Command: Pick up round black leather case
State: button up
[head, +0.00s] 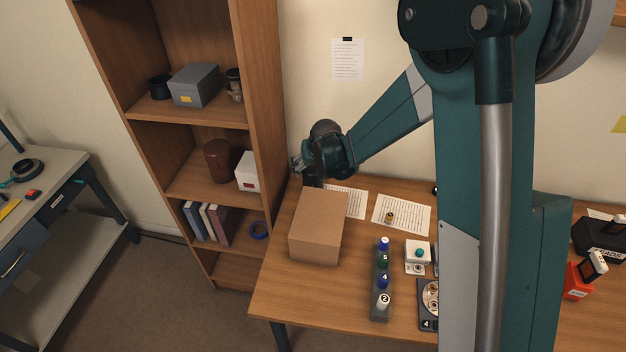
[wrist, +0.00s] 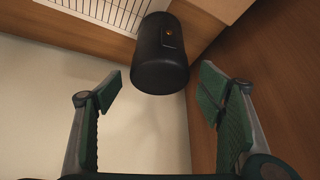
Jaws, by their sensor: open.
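The round black leather case (wrist: 160,62) stands on the table in the wrist view, a dark cylinder with a small orange-brown spot on its side. In the head view only a dark part of it (head: 313,181) shows, between my gripper and the cardboard box. My gripper (head: 299,166) is at the back left corner of the table. In the wrist view my gripper (wrist: 159,92) is open, its green-padded fingers spread left and right. The case lies ahead, between the lines of the fingers, and nothing is held. No contact is visible.
A cardboard box (head: 318,226) stands close in front of the case. The wooden bookshelf (head: 262,120) is close on the left, and the wall is behind. A printed sheet (head: 347,202) lies beside the box. A bottle rack (head: 381,305) stands farther right.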

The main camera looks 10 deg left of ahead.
jog(key=shift+x, duration=1.1)
jog(key=shift+c, duration=0.2)
jog(key=c, duration=1.3)
jog(key=shift+r, duration=0.15)
jog(key=shift+r+p, duration=0.3)
jog(key=shift+r, duration=4.55)
